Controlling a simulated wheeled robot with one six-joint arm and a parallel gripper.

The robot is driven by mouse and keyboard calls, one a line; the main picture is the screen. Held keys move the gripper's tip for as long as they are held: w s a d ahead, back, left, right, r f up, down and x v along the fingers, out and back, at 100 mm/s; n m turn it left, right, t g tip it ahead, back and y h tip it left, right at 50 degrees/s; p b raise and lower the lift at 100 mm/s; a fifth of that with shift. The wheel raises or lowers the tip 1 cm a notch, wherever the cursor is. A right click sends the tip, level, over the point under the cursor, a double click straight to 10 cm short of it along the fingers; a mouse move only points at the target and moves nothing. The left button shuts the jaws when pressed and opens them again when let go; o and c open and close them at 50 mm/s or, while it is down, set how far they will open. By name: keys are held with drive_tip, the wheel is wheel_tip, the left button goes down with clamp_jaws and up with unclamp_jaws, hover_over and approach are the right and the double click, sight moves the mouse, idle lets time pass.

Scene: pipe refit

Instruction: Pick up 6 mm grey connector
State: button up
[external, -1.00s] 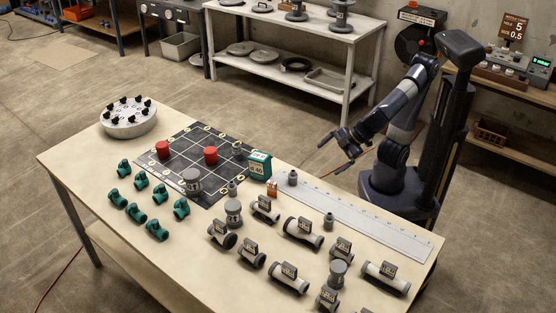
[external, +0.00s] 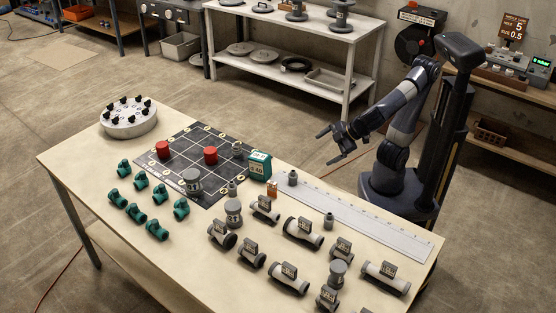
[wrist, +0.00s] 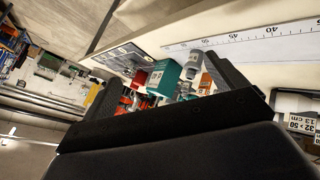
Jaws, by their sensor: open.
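Several small grey connectors stand upright on the table; their sizes cannot be read. One grey connector (external: 292,178) is beside the ruler's left end, and another (external: 329,221) stands on the ruler's near edge. A third (external: 232,188) is near the grid mat's corner. In the wrist view a grey connector (wrist: 194,63) appears between the fingers, next to the teal box (wrist: 163,78). My gripper (external: 328,147) is open and empty in the air beyond the table's far edge. Its dark fingers also show in the wrist view (wrist: 165,88).
A long white ruler (external: 365,223) lies along the far edge. The teal box (external: 260,165) and a small orange item (external: 272,190) stand close to the connectors. Labelled grey pipe fittings (external: 303,233) crowd the right side. Red cylinders (external: 210,155) stand on the dark mat (external: 205,140).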

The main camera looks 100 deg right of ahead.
drive_tip(key=c, duration=0.7)
